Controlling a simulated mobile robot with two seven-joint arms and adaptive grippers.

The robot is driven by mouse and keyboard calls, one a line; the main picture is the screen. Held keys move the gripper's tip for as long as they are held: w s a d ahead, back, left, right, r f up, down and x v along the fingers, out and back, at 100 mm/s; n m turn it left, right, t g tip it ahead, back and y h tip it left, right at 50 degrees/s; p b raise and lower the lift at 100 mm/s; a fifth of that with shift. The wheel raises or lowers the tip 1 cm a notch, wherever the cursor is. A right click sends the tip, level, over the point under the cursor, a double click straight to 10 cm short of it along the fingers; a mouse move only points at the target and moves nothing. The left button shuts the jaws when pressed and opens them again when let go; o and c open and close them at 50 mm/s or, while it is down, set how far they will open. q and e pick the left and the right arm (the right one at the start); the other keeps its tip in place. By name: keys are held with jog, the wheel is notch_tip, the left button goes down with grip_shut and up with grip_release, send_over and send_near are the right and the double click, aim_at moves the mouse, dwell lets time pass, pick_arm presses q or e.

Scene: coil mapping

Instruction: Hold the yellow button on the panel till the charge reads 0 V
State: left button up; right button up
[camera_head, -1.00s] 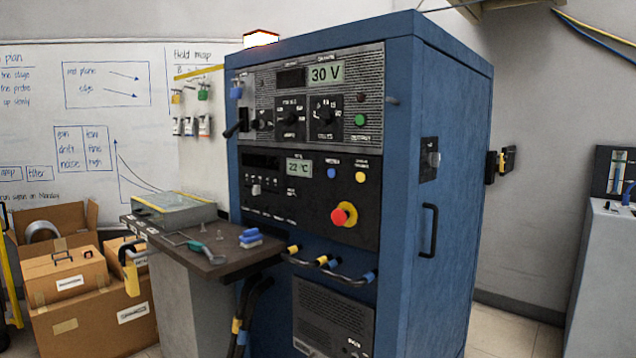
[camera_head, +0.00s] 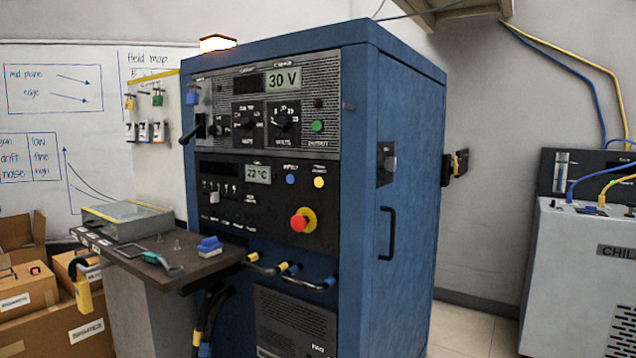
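The yellow button (camera_head: 319,182) is a small round button on the lower black panel (camera_head: 267,212) of the blue cabinet. It sits just right of a blue button (camera_head: 290,180) and above a red mushroom knob (camera_head: 301,220) on a yellow ring. Nothing touches it. The display (camera_head: 283,79) on the upper panel reads 30 V. A smaller display (camera_head: 258,174) reads 22 °C. Neither of my grippers is in view.
A dark shelf (camera_head: 200,268) with a box, small tools and a blue block juts out from the cabinet's left front. Cables (camera_head: 290,268) hang below the panel. Cardboard boxes (camera_head: 70,325) stand at lower left. A grey chiller (camera_head: 580,280) stands at right.

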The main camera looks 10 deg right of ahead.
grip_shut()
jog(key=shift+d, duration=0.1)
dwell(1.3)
